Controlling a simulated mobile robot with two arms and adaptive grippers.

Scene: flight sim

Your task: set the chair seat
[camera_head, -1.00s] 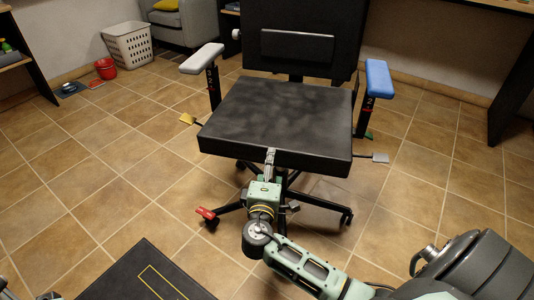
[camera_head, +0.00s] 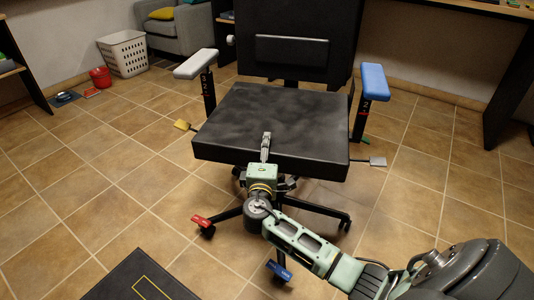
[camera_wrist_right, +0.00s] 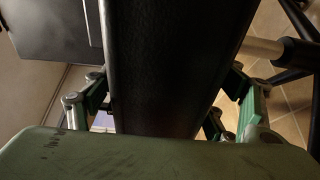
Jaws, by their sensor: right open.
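The black chair seat (camera_head: 300,117) lies under the black backrest (camera_head: 294,50) in the head view. My right gripper (camera_head: 265,147) is at the middle of the seat's front edge, with its upper finger over the top rim; the lower finger is hidden below. In the right wrist view the seat's dark front edge (camera_wrist_right: 170,70) lies between the spread fingers of my right gripper (camera_wrist_right: 165,105). Contact cannot be told. A yellow-tipped lever (camera_head: 183,125) sticks out left of the seat, a grey-tipped lever (camera_head: 377,162) right. My left gripper is out of view.
The grey armrest (camera_head: 196,64) and blue armrest (camera_head: 374,82) flank the seat. Base legs with a red tip (camera_head: 202,221) and a blue tip (camera_head: 279,270) spread below. A black mat (camera_head: 118,283) lies at front left. Tiled floor is open to the left.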

